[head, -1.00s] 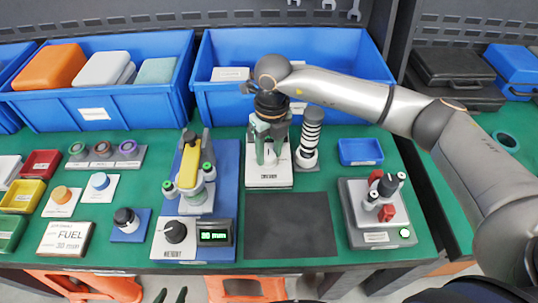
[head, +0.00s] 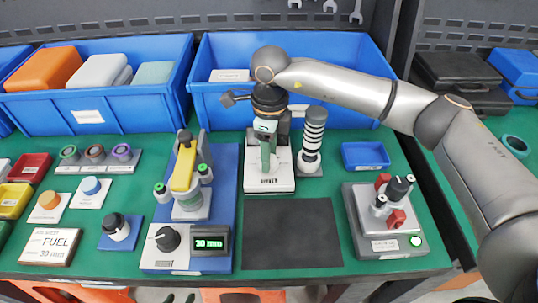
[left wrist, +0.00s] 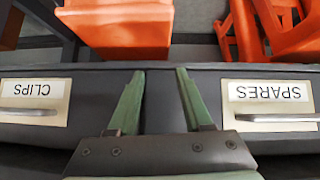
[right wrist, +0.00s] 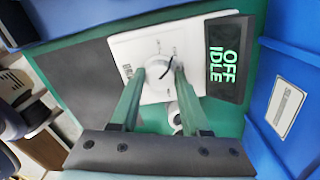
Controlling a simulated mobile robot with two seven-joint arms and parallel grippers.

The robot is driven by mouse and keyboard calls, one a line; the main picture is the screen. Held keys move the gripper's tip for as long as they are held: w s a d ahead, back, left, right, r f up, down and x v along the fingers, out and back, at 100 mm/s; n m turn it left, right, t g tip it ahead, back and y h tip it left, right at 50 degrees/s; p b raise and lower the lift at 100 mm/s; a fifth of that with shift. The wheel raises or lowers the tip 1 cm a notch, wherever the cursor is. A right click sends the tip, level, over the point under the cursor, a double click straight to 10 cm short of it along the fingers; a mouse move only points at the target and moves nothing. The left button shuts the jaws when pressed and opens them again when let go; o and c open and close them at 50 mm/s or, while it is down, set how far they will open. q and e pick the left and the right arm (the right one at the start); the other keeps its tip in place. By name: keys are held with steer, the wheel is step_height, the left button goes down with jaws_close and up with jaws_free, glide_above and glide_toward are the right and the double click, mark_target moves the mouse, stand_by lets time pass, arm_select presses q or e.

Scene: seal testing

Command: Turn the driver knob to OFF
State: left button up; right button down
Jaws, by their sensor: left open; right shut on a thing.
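The driver unit (head: 270,183) is a white plate at the back middle of the bench. Its pale round knob (right wrist: 158,70), with a dark pointer line, sits between the fingers of my right gripper (right wrist: 158,77), which is shut on it. The unit's dark display (right wrist: 224,62) reads OFF and IDLE in green. In the head view my right gripper (head: 268,160) points down over the unit and hides the knob. My left gripper (left wrist: 160,73) is open and empty, in front of drawer fronts marked CLIPS (left wrist: 35,97) and SPARES (left wrist: 268,92).
A striped black-and-white cylinder (head: 312,140) stands close right of the driver unit. A blue bin (head: 240,103) is behind it. A unit with a yellow piece (head: 184,170) is to the left. A dark mat (head: 292,235) in front is clear.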

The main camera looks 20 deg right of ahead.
stand_by(0.5)
steer(key=shift+c, duration=1.9)
jaws_free()
steer(key=shift+r, duration=0.1)
step_height(320, 180, up, 12)
steer(key=shift+w+d+r, duration=0.15)
steer(key=shift+w+r, duration=0.05)
